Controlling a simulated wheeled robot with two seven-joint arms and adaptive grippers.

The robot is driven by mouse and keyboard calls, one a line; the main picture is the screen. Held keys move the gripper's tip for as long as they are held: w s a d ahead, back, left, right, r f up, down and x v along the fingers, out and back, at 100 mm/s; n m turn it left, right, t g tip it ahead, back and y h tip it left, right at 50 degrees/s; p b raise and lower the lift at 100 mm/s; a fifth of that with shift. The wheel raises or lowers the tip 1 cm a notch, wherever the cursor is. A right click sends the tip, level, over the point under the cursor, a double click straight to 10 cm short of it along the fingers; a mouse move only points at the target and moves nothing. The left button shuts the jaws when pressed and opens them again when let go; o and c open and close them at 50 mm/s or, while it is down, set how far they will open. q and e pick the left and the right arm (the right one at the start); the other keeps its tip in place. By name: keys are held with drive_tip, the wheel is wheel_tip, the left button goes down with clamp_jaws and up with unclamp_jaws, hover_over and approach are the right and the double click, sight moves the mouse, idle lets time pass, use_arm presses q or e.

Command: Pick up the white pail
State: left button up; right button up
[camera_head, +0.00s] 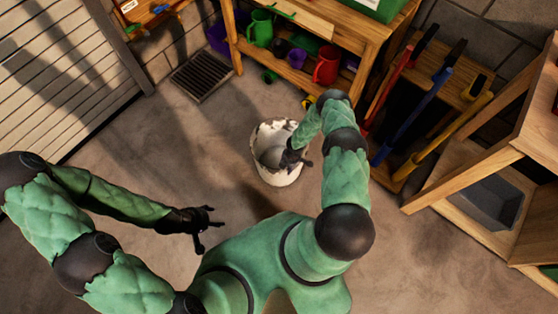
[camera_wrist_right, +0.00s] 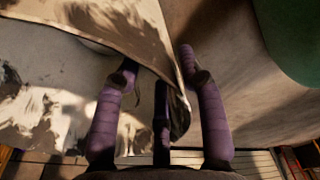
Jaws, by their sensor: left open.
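The white pail (camera_head: 274,173) stands upright on the floor at the middle of the head view, its white paint patchy and worn. My right gripper (camera_head: 300,163) is at the pail's right rim, partly hidden by my own arm. In the right wrist view the pail's wall (camera_wrist_right: 120,20) fills the upper left. The purple fingers of the right gripper (camera_wrist_right: 158,65) are spread on both sides of the rim edge, with a gap showing beside the right finger. My left gripper (camera_head: 214,222) is open and empty above the floor, left of and below the pail.
A wooden workbench (camera_head: 300,20) with green and red cans on its shelf stands behind the pail. Long-handled tools (camera_head: 432,120) lean in a wooden rack at right. A floor grate (camera_head: 202,75) and a slatted door (camera_head: 60,80) are at left. Floor left of the pail is clear.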

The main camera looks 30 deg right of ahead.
sight(286, 171)
drive_tip(key=f+b, duration=0.3)
drive_tip(key=f, duration=0.2)
drive_tip(key=shift+a, duration=0.2)
clamp_jaws()
drive_tip(key=shift+w+r, duration=0.1)
